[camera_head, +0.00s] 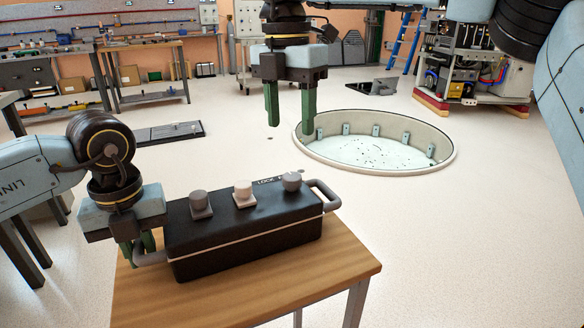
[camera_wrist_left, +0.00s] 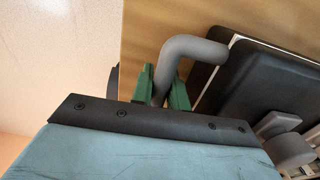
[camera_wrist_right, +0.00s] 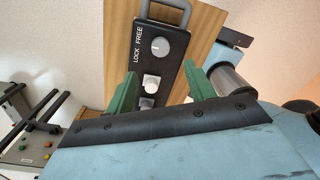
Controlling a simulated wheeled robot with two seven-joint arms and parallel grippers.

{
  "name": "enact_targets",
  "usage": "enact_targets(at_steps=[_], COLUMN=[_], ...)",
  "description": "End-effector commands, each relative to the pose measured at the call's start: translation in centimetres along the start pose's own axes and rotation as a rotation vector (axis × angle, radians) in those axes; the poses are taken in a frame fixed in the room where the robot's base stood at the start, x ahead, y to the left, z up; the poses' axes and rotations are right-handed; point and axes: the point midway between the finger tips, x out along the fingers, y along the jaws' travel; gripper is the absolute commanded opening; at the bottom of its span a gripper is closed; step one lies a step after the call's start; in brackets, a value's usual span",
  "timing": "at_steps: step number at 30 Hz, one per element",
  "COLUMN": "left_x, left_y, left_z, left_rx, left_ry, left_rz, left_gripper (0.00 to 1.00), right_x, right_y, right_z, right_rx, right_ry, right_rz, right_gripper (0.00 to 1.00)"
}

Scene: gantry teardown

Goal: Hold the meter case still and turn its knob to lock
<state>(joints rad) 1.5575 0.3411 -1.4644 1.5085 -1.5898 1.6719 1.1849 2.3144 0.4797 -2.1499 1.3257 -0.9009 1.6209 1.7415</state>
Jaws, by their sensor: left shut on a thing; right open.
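The black meter case (camera_head: 245,240) lies on a small wooden table, with a grey handle at each end. Its top carries a grey knob (camera_head: 292,181) beside the LOCK lettering, a white knob (camera_head: 243,189) and another grey knob (camera_head: 199,200). In the right wrist view the knob (camera_wrist_right: 160,46) sits beside the words LOCK and FREE. My left gripper (camera_head: 138,247) is shut on the case's left handle (camera_wrist_left: 190,52); its green fingers straddle the bar. My right gripper (camera_head: 290,112) is open and empty, in the air above and beyond the case, apart from the knobs.
The wooden table (camera_head: 340,262) has bare top in front and right of the case. A round pit with a raised rim (camera_head: 375,172) is in the floor behind. Workbenches (camera_head: 150,95) line the back left; an open equipment cabinet (camera_head: 462,75) stands back right.

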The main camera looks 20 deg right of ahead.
Motion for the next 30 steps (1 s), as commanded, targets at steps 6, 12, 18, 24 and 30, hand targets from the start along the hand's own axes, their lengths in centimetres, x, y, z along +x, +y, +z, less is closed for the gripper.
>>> enact_targets(at_steps=[6,12,18,24,30], left_x=[0.0,0.0,0.0,0.0,0.0], left_y=[0.0,0.0,0.0,0.0,0.0], left_z=[0.0,0.0,0.0,0.0,0.0], left_rx=[0.000,0.000,0.000,0.000,0.000], left_ry=[-0.001,-0.001,-0.001,-0.001,-0.001], left_rz=[-0.001,-0.001,-0.001,-0.001,-0.001], left_gripper=[0.00,0.00,0.00,0.00,0.00], right_x=[4.6,8.0,9.8,10.0,10.0], right_y=[-0.1,-0.1,0.0,-0.1,0.0], right_z=[0.0,0.0,0.0,0.0,0.0], right_rx=[-0.002,-0.002,-0.002,-0.002,-0.002], right_ry=[0.002,0.001,0.002,0.002,0.002], right_rz=[-0.005,-0.003,-0.001,-0.001,-0.001], right_gripper=[0.54,0.54,0.54,0.54,0.44])
